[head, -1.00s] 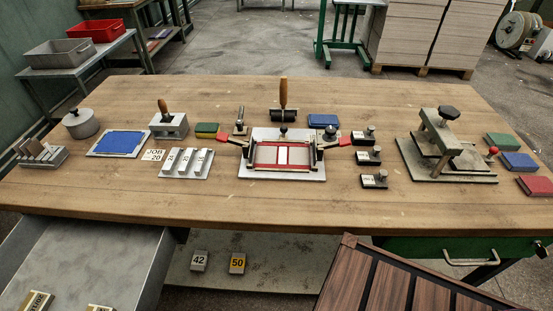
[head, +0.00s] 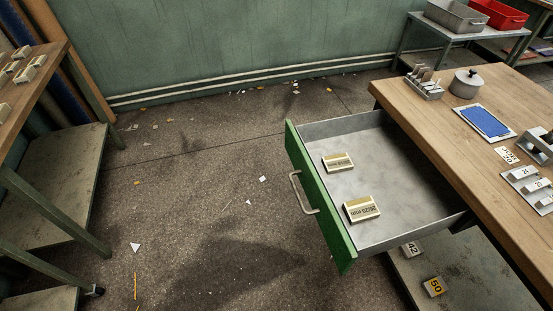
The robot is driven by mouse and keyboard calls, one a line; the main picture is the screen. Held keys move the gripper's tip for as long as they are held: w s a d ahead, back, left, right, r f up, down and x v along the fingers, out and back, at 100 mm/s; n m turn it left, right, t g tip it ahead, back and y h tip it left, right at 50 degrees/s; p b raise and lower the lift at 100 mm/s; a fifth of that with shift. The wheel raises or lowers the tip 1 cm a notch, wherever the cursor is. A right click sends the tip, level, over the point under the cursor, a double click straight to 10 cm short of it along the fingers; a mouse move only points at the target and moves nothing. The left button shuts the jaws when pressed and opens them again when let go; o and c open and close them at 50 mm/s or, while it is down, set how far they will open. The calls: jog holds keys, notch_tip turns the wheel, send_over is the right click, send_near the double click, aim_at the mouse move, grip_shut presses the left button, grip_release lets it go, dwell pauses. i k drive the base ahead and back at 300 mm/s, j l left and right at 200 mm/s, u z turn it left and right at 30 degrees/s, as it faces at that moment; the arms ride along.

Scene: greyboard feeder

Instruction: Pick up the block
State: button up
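Two pale blocks with labels lie in the open drawer (head: 400,170). The farther block (head: 338,162) is near the drawer's green front, and the nearer block (head: 361,208) reads 35/20 mm or similar, upside down. A grey block marked 42 (head: 411,249) and a yellow-labelled block marked 50 (head: 434,287) lie on the low shelf under the bench. Several small pale blocks (head: 30,68) sit on a wooden table at the left edge. The frames do not show which block the task means. My gripper is not in view.
The wooden bench (head: 440,110) at right holds a lidded pot (head: 466,83), a blue pad (head: 487,121) and metal blocks. The green drawer front (head: 318,195) juts into the aisle. Floor (head: 200,190) between the tables is free apart from paper scraps.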

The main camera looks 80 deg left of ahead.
aim_at(333, 164)
jog(key=i+l+u, duration=0.15)
jog(key=u, duration=2.1)
jog(key=l+u, duration=0.25)
jog(key=l, duration=0.25)
jog(key=i+j+z, duration=0.2)
jog(key=i+j, duration=0.1)
jog(key=j, duration=0.05)
